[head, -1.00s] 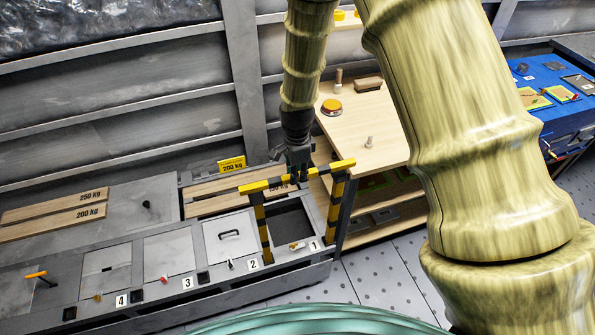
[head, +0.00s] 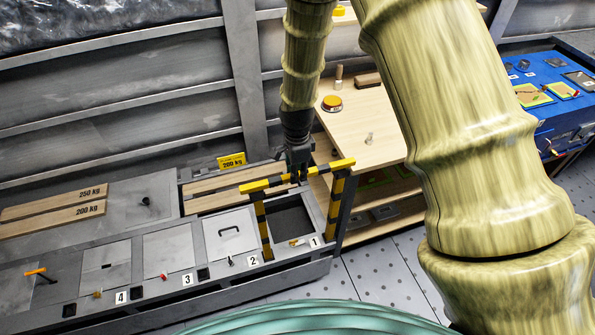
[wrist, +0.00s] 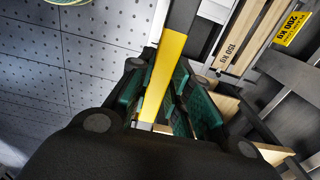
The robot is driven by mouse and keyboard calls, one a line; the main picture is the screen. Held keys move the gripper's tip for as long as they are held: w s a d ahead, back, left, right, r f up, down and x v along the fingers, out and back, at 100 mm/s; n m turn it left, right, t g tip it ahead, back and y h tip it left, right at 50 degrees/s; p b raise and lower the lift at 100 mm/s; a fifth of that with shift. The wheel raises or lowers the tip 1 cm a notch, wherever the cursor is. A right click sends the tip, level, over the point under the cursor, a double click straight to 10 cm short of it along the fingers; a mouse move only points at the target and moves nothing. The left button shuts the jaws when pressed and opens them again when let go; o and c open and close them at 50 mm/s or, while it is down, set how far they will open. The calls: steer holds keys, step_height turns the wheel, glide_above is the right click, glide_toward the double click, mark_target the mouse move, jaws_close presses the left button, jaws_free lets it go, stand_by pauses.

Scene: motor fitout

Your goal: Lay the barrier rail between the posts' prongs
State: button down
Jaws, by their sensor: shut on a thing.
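The barrier rail (head: 272,183) is a black and yellow striped bar. It spans the tops of two striped posts, the left post (head: 264,228) and the right post (head: 336,206). My gripper (head: 299,174) is shut on the rail near its middle, from above. In the wrist view the rail (wrist: 168,60) runs between the green finger pads of my gripper (wrist: 155,95). The rail's ends overlap the post tops in the head view. The prongs are too small to make out, so I cannot tell whether the rail rests between them.
The grey bench (head: 205,268) has numbered hatches and an open dark bay (head: 292,218) between the posts. Wooden boards (head: 52,207) lie on it. A wooden shelf table (head: 362,130) stands close behind the right post. A blue workbench (head: 570,95) is at far right.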

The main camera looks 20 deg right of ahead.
steer(key=shift+f, duration=1.25)
stand_by(2.5)
steer(key=c, duration=1.3)
jaws_free()
steer(key=shift+o, duration=0.2)
step_height(320, 180, up, 12)
